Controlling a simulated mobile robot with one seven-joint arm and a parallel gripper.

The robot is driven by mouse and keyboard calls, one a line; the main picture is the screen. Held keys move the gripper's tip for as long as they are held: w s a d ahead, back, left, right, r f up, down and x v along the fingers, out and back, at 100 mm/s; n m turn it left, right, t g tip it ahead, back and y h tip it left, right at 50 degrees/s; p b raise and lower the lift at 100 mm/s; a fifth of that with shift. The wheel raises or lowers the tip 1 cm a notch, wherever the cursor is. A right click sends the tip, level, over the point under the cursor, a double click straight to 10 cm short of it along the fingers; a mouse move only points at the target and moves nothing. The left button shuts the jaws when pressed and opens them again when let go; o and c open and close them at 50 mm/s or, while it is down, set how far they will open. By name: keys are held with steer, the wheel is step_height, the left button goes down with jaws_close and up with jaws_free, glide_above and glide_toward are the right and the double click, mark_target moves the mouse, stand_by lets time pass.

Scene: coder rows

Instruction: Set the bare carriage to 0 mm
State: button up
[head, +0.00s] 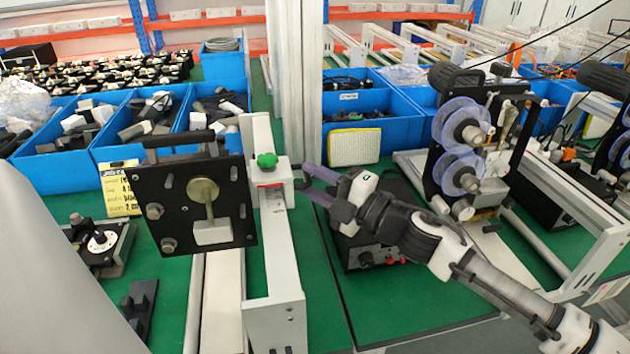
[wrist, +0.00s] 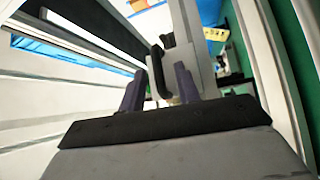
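The bare carriage (head: 272,176) is a white block with a green knob (head: 267,160) on top and a red line at its front edge. It sits on the upright-framed white rail (head: 283,250), toward the far end. My gripper (head: 304,178) is just right of the carriage, its two purple fingers apart and pointing at it. In the wrist view my gripper (wrist: 160,85) has a dark curved handle (wrist: 157,72) on a pale block between or just beyond its fingers. I cannot tell whether they touch it. The scale marks are too small to read.
A black plate unit (head: 200,205) with a lever stands just left of the rail. A black box (head: 365,255) lies below my arm. A reel machine (head: 465,150) stands to the right. Blue bins (head: 70,165) line the back. Green bench (head: 400,305) shows in front.

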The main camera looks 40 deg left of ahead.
steer(key=w+d+f+b, duration=0.1)
steer(key=d+b, duration=0.3)
steer(key=d, duration=0.9)
steer(key=shift+d+f+b, duration=0.3)
steer(key=shift+d, duration=0.05)
